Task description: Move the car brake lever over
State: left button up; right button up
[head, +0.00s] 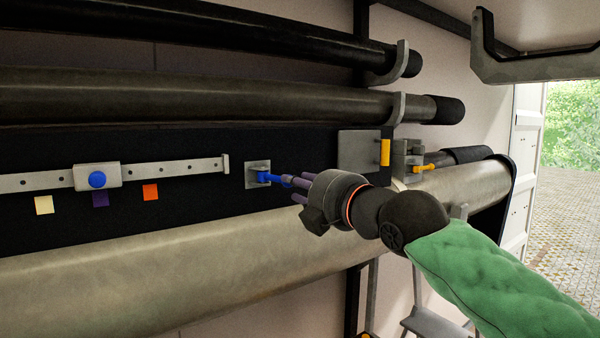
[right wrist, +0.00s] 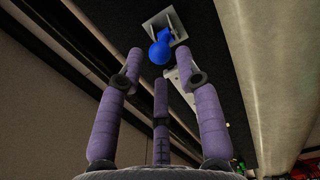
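A blue lever (head: 265,177) sticks out of a small square grey plate (head: 252,168) on the black panel, right of a rail. In the right wrist view its round blue end (right wrist: 159,53) shows just past my fingertips. My right gripper (head: 293,183) has purple fingers pointing left at the lever. In the right wrist view its fingers (right wrist: 160,66) are spread, with the blue end between or just beyond the tips; I cannot tell whether they touch it. My left gripper is out of view.
A white slider (head: 97,178) with a blue knob sits on a grey rail (head: 190,168) above coloured tags. Long spars (head: 200,97) run above and a thick pale one (head: 150,265) below. A yellow handle (head: 385,152) and an orange lever (head: 427,167) are to the right.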

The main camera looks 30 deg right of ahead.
aim_at(277, 178)
jog(key=w+p, duration=0.1)
jog(key=w, duration=0.2)
jog(key=shift+w+a+r, duration=0.1)
jog(key=shift+c, duration=0.3)
jog(key=c, duration=0.5)
jog(key=shift+c, duration=0.2)
jog(key=shift+w+d, duration=0.15)
jog(key=shift+d, duration=0.35)
jog(key=shift+w+d, duration=0.2)
jog(key=shift+d, duration=0.25)
